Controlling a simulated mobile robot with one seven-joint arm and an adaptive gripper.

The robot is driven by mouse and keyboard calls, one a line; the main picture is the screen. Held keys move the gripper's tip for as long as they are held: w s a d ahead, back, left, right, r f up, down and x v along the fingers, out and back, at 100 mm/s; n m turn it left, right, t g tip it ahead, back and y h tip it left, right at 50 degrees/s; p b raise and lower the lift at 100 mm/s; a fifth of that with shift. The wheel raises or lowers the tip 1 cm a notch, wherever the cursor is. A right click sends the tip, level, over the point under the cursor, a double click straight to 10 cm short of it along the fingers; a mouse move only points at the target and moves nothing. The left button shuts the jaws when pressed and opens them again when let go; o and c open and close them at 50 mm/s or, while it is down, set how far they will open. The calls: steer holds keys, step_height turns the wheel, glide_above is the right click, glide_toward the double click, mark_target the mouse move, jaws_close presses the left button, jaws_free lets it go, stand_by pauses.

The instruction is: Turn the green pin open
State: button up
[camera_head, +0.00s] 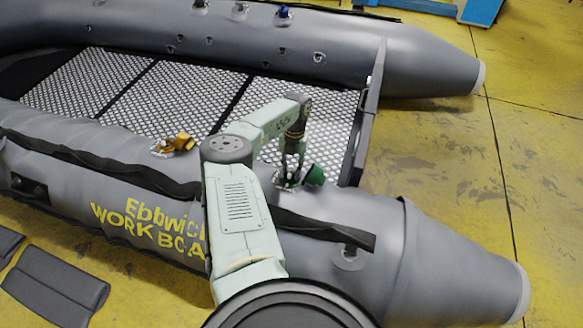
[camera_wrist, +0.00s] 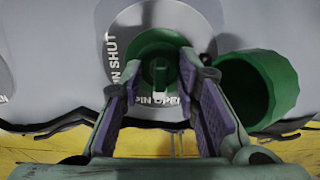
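The green pin (camera_wrist: 160,72) sits in a round green valve seat near the top middle of the wrist view. A grey disc (camera_wrist: 118,14) around it carries the printed words "PIN SHUT" at left and "PIN OPEN" below the pin. My gripper (camera_wrist: 158,76) is open, with one finger on each side of the pin and visible gaps between. In the head view my gripper (camera_head: 291,168) points down at the valve on the boat's near tube, where the pin itself is mostly hidden. A green cap (camera_wrist: 258,90) hangs close to the right finger; it also shows in the head view (camera_head: 315,175).
A yellow valve cap (camera_head: 184,141) sits farther left on the near tube (camera_head: 330,214). The boat's dark transom (camera_head: 368,115) rises just right of my gripper. A black strap (camera_head: 325,230) runs along the tube. Yellow floor (camera_head: 440,160) lies clear at right.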

step_height(320, 180, up, 12)
steer(key=w, duration=0.2)
steer(key=shift+d, duration=0.4)
steer(key=shift+w+f, duration=0.1)
stand_by(0.4)
